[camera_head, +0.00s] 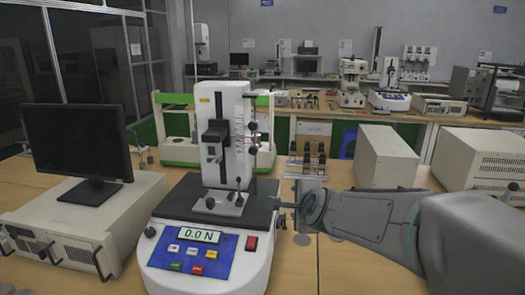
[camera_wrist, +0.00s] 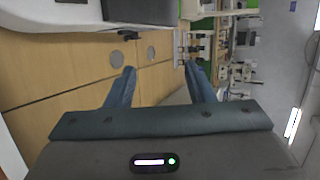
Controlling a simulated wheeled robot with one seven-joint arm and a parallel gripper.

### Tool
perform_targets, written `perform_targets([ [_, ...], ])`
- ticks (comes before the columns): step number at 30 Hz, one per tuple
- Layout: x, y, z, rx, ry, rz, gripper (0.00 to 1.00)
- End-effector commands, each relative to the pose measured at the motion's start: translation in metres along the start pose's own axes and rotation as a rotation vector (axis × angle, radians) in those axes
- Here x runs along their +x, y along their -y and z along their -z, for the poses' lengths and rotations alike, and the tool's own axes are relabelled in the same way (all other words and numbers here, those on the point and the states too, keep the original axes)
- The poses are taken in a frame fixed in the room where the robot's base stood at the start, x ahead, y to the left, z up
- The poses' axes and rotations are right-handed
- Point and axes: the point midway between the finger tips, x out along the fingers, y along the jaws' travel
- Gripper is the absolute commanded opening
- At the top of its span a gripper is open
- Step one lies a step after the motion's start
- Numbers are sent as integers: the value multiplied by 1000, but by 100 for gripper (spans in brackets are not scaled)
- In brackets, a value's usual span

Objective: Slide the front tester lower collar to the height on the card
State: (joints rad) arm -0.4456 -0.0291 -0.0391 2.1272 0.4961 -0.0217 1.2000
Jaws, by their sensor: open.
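The front tester (camera_head: 222,125) is a white upright column on a white base with a blue panel and a display reading 0.0 N. A scale runs down the column's right side, beside a thin rod with small dark collars. The lower collar (camera_head: 253,150) is small and dark, below the upper collar (camera_head: 253,125). My gripper (camera_head: 282,212) is right of the tester's base, lower than the collars and apart from them. In the wrist view my gripper (camera_wrist: 160,74) is open, with nothing between its fingers. I cannot make out the card.
A monitor (camera_head: 78,145) on a cream unit stands left of the tester. A small rack (camera_head: 307,165) stands behind my gripper, and cream boxes (camera_head: 385,157) stand at the right. Bare wooden table (camera_wrist: 70,70) shows beside the fingers.

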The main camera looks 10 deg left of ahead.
Motion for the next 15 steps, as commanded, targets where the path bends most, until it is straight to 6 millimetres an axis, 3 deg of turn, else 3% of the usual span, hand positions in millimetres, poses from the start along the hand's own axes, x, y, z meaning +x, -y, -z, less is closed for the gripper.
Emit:
perform_targets([
  [1,18,14,-13,131,-5,59,49],
  [6,59,56,-60,620,3,288,49],
  [12,81,75,-104,1060,57,511,49],
  [15,84,76,-117,1192,83,582,49],
])
